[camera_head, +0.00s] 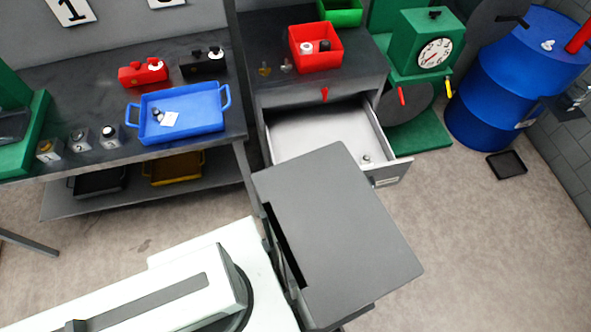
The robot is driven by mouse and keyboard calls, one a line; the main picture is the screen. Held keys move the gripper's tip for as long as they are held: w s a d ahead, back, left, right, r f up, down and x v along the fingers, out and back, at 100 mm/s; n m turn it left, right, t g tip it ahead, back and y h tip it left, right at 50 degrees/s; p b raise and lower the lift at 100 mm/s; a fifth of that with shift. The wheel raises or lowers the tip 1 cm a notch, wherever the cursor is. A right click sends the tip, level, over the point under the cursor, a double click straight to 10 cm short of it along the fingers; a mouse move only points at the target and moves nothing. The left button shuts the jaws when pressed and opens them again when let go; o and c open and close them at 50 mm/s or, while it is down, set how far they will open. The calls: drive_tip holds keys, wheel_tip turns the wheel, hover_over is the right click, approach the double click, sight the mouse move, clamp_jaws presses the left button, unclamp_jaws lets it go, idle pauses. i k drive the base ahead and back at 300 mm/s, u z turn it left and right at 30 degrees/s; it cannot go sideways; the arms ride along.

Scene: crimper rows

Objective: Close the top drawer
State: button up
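The grey drawer (315,134) at the top of the metal cabinet (360,85) is pulled out toward me. Its inside is pale, with a small metallic item (366,158) near the front. The right part of its front panel (400,168) shows, with a small label on it. The left part is hidden behind a large dark grey block (335,235), which appears to be part of my arm. I cannot make out gripper fingers, or whether anything touches the drawer.
A red bin (315,47) and small parts stand on the cabinet. Left is a bench with a blue tray (180,112). A green machine (426,40) and blue barrel (510,85) stand right. A black tray (507,165) lies on open floor.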

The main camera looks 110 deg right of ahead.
sight(293, 131)
drive_tip(key=z, duration=4.65)
drive_tip(key=k, duration=0.9)
drive_tip(key=z, duration=0.3)
drive_tip(key=i, duration=0.95)
drive_tip(key=u, duration=0.1)
